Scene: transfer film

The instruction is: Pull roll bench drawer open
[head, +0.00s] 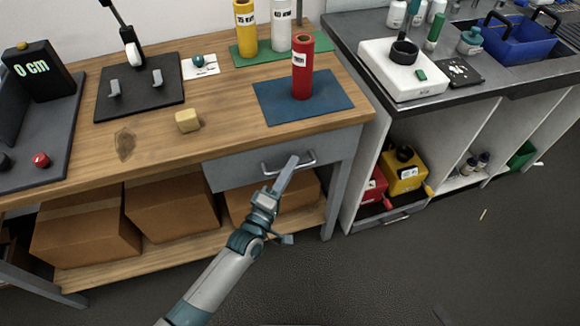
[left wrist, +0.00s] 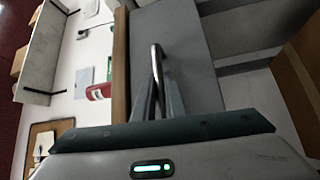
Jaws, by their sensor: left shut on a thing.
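The grey roll bench drawer (head: 235,173) is set under the right end of the wooden bench top, and its front looks about flush with the bench edge. Its metal bar handle (head: 272,168) is on the front. My left gripper (head: 293,161) reaches up from below and is shut on the handle. In the left wrist view the handle (left wrist: 154,56) runs between the fingers of my left gripper (left wrist: 158,92), against the grey drawer front (left wrist: 178,38). My right gripper is in neither view.
Cardboard boxes (head: 172,208) sit on the shelf below the drawer. On the bench top (head: 215,145), a red roll (head: 302,70) stands on a blue mat (head: 270,103), with a yellow block (head: 187,121) to the left. The floor (head: 420,265) in front is mostly clear.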

